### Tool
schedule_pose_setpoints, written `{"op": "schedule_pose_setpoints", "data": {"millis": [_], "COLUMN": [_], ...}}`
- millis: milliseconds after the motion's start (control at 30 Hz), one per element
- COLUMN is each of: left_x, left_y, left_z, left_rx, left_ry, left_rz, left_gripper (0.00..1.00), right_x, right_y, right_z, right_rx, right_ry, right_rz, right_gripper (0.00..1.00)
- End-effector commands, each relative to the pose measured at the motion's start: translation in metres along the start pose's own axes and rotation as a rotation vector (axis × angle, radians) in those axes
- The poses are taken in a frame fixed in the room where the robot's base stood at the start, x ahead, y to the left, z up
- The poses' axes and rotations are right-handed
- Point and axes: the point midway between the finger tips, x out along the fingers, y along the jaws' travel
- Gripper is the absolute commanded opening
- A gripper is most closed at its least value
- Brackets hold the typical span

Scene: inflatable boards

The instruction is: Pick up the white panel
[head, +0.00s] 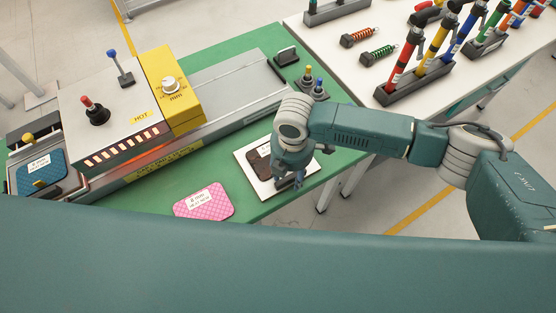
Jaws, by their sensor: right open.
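The white panel (263,190) lies flat near the right edge of the green table. A dark brown pad (259,164) with a label rests on it. My right gripper (289,183) is open and points down over the right part of the panel, hiding some of the panel and pad. I cannot tell whether its fingers touch the panel. My left gripper is not in view.
A pink labelled pad (205,202) lies left of the panel on the green table (236,208). A grey machine with a yellow control box (172,92) stands behind. Small knobbed stands (313,86) are beyond the panel. A white table (425,110) holds coloured tools.

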Motion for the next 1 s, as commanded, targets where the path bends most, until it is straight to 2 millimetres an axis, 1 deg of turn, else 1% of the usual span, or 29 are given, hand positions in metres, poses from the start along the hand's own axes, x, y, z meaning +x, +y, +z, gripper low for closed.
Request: {"op": "schedule_pose_setpoints", "data": {"millis": [33, 67, 100, 167, 200, 267, 300, 600, 767, 867, 967, 1000], "left_x": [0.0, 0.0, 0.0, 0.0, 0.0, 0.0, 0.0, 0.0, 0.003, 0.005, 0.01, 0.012], "left_y": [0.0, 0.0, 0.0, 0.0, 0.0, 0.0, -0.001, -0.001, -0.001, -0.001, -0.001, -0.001], "left_z": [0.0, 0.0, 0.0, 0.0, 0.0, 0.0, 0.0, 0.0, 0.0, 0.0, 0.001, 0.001], "left_rx": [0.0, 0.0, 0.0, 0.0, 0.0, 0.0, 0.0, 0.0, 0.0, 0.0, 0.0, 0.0], "left_ry": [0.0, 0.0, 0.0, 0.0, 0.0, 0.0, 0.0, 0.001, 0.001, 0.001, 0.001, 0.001], "left_rz": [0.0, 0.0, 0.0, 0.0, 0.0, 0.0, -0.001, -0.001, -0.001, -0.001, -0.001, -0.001], "left_gripper": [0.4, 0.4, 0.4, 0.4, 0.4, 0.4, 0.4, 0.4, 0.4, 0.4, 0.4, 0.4], "right_x": [0.0, 0.0, 0.0, 0.0, 0.0, 0.0, 0.0, -0.002, -0.01, -0.022, -0.041, -0.051], "right_y": [0.0, 0.0, 0.0, 0.0, 0.0, 0.0, 0.0, 0.001, 0.001, 0.002, 0.002, 0.003], "right_z": [0.0, 0.0, 0.0, 0.0, 0.0, 0.0, 0.0, 0.0, 0.0, 0.0, 0.0, 0.0], "right_rx": [0.0, 0.0, 0.0, 0.0, 0.0, 0.0, 0.0, 0.001, 0.0, 0.001, -0.001, -0.001], "right_ry": [0.0, 0.0, 0.0, 0.0, 0.0, 0.0, 0.0, 0.0, 0.002, 0.001, 0.001, 0.001], "right_rz": [0.0, 0.0, 0.0, 0.0, 0.0, 0.0, 0.0, 0.002, 0.004, 0.004, 0.006, 0.008], "right_gripper": [0.45, 0.43, 0.35, 0.23, 0.15, 0.03, 0.0, 0.0, 0.0, 0.0, 0.0, 0.0]}}
